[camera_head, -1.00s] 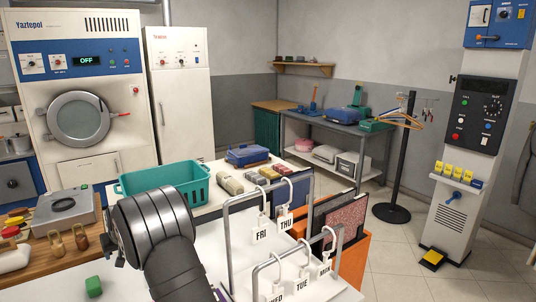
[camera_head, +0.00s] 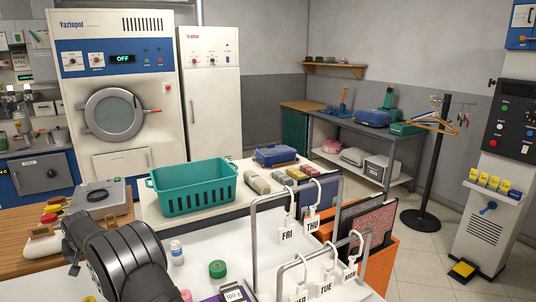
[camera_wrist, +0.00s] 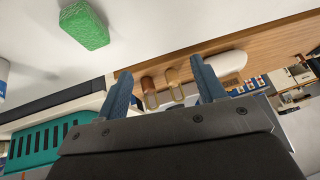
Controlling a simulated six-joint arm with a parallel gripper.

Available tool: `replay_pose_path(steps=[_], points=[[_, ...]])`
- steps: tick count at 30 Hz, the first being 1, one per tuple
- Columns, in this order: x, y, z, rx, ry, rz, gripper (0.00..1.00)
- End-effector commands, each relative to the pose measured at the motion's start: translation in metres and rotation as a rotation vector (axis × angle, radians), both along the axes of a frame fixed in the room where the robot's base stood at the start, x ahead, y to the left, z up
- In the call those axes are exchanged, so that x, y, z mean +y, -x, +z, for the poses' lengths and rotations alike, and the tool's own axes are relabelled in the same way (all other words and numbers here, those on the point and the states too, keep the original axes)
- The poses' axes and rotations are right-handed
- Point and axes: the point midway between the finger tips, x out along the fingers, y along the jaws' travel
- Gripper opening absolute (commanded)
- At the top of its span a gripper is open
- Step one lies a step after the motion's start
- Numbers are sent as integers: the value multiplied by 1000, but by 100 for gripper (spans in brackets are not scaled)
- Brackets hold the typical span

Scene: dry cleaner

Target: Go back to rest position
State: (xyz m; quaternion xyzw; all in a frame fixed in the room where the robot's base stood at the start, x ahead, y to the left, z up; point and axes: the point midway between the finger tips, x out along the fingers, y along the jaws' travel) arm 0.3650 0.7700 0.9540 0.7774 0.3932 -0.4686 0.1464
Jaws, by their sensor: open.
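My gripper (camera_wrist: 162,66) is open in the wrist view. Its two blue fingers stand apart with nothing held between them. Two brown-handled items (camera_wrist: 150,90) and a white rounded object (camera_wrist: 228,66) on a wooden surface show beyond the fingers. A green block (camera_wrist: 84,25) lies on the white surface at upper left, apart from the fingers. In the head view my dark arm (camera_head: 125,262) reaches in at lower left; the fingers cannot be made out there.
A teal basket (camera_head: 195,190) stands on the counter near my arm. A grey rack (camera_head: 255,240) with day tags stands right of it. A clothes stand (camera_head: 432,170) is farther right.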

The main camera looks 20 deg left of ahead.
Motion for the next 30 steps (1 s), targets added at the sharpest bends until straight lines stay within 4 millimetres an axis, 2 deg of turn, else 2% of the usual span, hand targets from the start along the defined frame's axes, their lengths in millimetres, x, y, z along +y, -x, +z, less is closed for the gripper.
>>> replay_pose_path(steps=[3, 18, 24, 30], points=[[16, 14, -17, 2, 4, 2, 63], [73, 61, -61, 1, 3, 1, 63], [82, 68, -72, 1, 3, 0, 63], [84, 70, -75, 1, 2, -1, 63]])
